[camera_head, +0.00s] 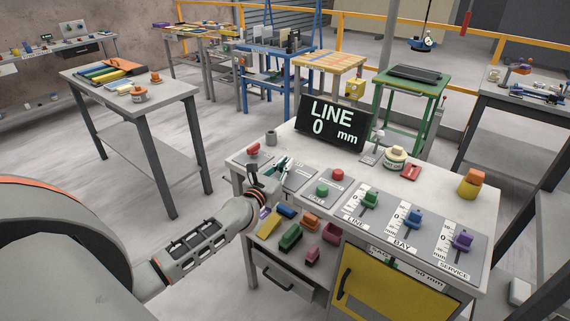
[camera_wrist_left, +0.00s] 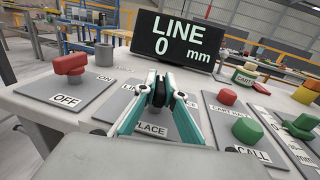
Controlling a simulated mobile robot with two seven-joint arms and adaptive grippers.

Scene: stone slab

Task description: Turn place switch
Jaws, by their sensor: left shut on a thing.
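The place switch panel (camera_wrist_left: 120,97) is grey, with a "PLACE" label at its front and a partly covered "LIN…" label at upper left. My left gripper (camera_wrist_left: 162,98) is over this panel with its teal fingers closed in on the switch knob, which the fingertips mostly hide. In the head view my left gripper (camera_head: 281,164) is at the left part of the console, over the same panel (camera_head: 301,176). The knob's turn angle cannot be made out. My right gripper is not in view.
A red OFF/ON switch (camera_wrist_left: 70,68) is left of the gripper. Red (camera_wrist_left: 227,97) and green (camera_wrist_left: 247,131) buttons are to its right. A display (camera_head: 333,122) reading "LINE 0 mm" stands behind.

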